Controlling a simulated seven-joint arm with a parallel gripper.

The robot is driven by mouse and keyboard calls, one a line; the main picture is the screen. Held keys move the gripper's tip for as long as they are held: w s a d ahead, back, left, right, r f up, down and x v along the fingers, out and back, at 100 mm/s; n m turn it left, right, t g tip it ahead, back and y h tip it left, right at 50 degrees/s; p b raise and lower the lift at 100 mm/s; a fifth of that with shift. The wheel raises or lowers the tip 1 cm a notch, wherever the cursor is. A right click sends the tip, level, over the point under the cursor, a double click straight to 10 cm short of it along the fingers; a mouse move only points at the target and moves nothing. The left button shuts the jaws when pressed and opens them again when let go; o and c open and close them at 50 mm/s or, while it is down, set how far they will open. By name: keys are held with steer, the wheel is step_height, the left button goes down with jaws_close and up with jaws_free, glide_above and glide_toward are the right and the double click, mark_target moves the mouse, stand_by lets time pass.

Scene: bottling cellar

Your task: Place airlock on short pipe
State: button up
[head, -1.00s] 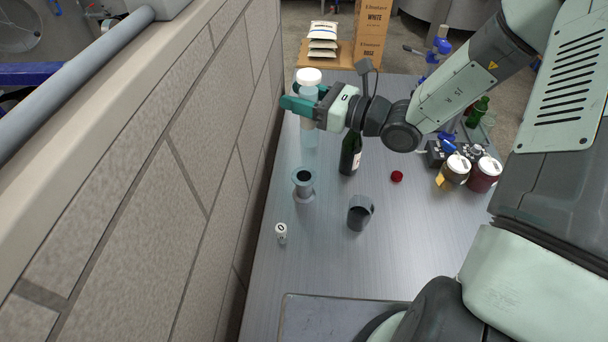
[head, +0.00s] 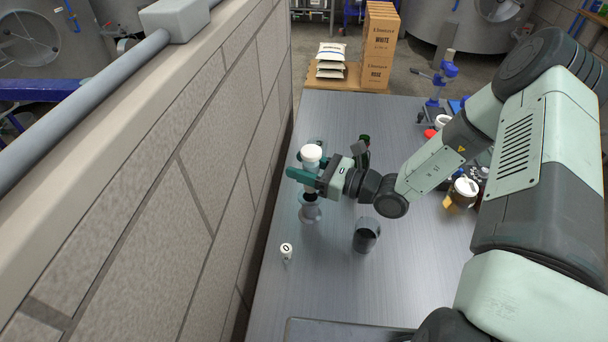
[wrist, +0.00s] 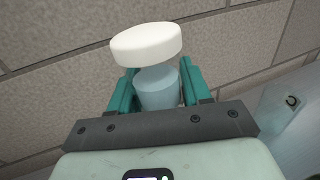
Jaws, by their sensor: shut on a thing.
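The airlock, a clear bluish body with a white cap (head: 311,153), is upright between the teal fingers of my gripper (head: 307,180), which is shut on it. In the wrist view its white cap (wrist: 146,44) stands above the fingers and its pale blue body (wrist: 157,90) sits between them. The short pipe (head: 310,214), a grey flanged piece standing on the table, is right below the airlock in the head view. Its top is partly covered by the airlock and gripper. I cannot tell whether the two touch.
A dark cup (head: 366,237) stands to the right of the pipe, and a small white cylinder (head: 286,251) stands nearer to the front. The brick wall (head: 215,180) runs close along the left. The table's front middle is clear.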

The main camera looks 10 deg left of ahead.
steer(key=shift+f, duration=1.3)
steer(key=shift+f, duration=0.2)
steer(key=o, duration=1.1)
steer(key=shift+c, duration=0.2)
steer(key=shift+r, duration=0.15)
steer(key=shift+s+d, duration=0.1)
steer(key=shift+d, duration=0.25)
steer(key=v, duration=1.1)
steer(key=shift+d, duration=0.15)
steer(key=shift+s+r, duration=0.1)
